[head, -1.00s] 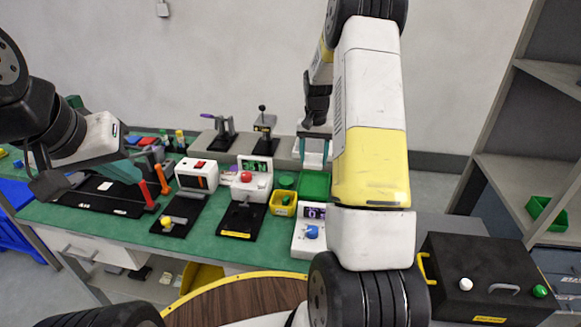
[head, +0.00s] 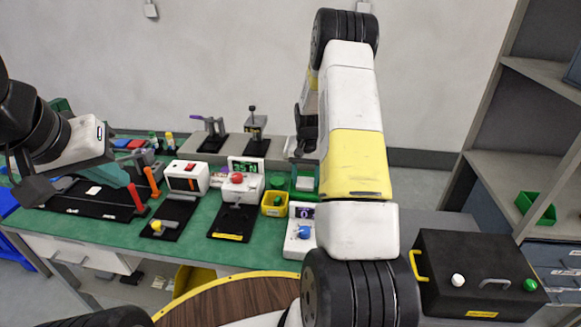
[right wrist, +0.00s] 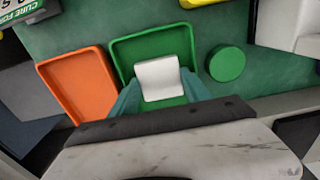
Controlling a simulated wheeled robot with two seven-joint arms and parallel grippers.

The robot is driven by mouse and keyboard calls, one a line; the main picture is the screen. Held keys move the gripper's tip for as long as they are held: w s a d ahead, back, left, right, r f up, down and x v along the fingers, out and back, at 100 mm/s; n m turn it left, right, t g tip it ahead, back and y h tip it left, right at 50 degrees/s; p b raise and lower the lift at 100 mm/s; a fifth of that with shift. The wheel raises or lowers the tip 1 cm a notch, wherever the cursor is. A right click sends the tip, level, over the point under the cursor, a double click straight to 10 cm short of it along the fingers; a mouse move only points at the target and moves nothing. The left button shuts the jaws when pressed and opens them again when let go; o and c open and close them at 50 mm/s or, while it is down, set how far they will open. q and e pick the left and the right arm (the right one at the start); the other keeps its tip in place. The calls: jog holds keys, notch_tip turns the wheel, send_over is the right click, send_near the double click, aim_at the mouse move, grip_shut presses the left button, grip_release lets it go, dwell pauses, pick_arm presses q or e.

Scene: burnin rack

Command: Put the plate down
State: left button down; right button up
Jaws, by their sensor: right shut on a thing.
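The plate (right wrist: 160,78) looks like a small white block in the right wrist view. My right gripper (right wrist: 162,100) is shut on it, with one teal finger on each side. The plate is over the green tray (right wrist: 124,48); I cannot tell whether it touches the tray floor. In the head view my right gripper (head: 304,178) is low over the bench's back part, partly hidden by my right arm. My left gripper (head: 118,176) is above a black mat at the bench's left; its jaw opening is unclear.
An orange tray (right wrist: 78,84) is left of the green tray and a round green piece (right wrist: 226,63) is right of it. A white device with a red button (head: 238,180), a yellow bin (head: 274,204) and a blue-knobbed device (head: 302,232) stand nearby. A black box (head: 475,272) is at right.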

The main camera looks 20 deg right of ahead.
jog(key=o, duration=1.1)
jog(key=shift+f, duration=0.1)
notch_tip(320, 180, up, 13)
notch_tip(320, 180, up, 8)
jog(key=n+t, duration=0.1)
send_over(305, 182)
jog(key=s+a, duration=0.3)
jog(key=s, duration=0.1)
jog(key=s+a+r+n+t+y, duration=0.1)
jog(key=s+a+r+n+t, duration=0.1)
jog(key=s+a+r, duration=0.55)
jog(key=s+a+r+n+t, duration=0.1)
jog(key=s, duration=0.5)
jog(key=s+a+r+n+t, duration=0.1)
jog(key=s+a+r, duration=0.1)
jog(key=s, duration=0.4)
jog(key=s+a+r+t+y, duration=0.1)
jog(key=s+a+r, duration=0.1)
jog(key=s, duration=0.3)
jog(key=shift+s+n, duration=0.4)
